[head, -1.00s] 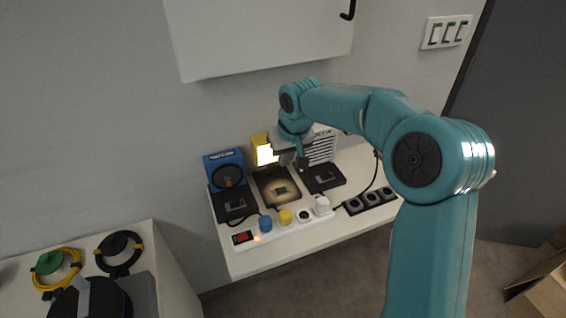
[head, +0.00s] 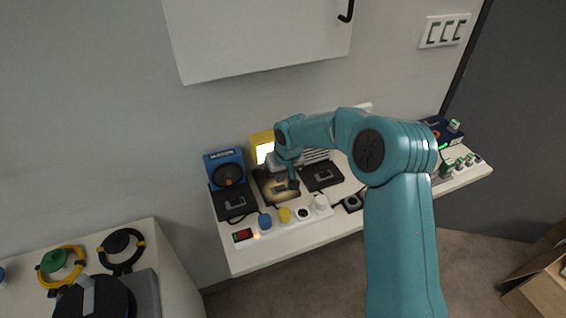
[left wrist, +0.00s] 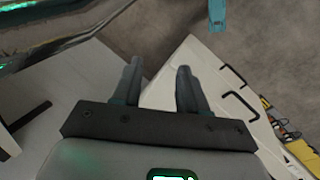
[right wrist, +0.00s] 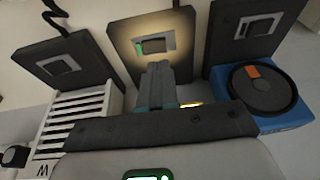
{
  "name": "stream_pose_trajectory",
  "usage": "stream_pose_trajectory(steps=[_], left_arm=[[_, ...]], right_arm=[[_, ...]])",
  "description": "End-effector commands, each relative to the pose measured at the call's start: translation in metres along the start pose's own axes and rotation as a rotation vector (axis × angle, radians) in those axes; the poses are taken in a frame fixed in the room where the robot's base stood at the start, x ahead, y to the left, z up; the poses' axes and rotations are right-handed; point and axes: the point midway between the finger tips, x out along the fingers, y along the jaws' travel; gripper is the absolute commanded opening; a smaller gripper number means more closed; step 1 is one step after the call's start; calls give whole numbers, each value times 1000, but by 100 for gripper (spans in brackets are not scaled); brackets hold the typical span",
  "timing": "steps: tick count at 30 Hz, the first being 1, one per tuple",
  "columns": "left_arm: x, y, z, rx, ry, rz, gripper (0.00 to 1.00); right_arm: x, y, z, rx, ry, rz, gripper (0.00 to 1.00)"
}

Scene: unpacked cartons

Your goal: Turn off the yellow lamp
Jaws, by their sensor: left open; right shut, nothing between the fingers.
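The yellow lamp (head: 262,146) is lit and stands at the back of the white table, against the wall. In the head view a black switch box (head: 264,188) with a lit top lies in front of it. The lamp's glow (right wrist: 190,104) shows partly behind my gripper. My left gripper (left wrist: 157,68) is open and empty, away from the lamp.
A blue speaker-like device (head: 225,168) stands left of the lamp, and a white slatted unit (right wrist: 75,122) stands on its other side. Other black switch boxes (head: 234,202) (head: 322,176) flank the middle one. A power strip (head: 270,229) with plugs lies along the front.

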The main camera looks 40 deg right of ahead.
Motion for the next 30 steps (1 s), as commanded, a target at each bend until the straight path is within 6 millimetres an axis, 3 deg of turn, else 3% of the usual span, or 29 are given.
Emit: stream_pose_trajectory(steps=[7, 20, 30], left_arm=[[-5, 2, 0, 0, 0, 0, 43], [-4, 1, 0, 0, 0, 0, 43], [37, -13, -1, 0, 0, 0, 43]], right_arm=[[26, -2, 8, 0, -1, -1, 0], [30, -3, 10, 1, 0, -1, 0], [48, -10, 15, 0, 1, -1, 0]])
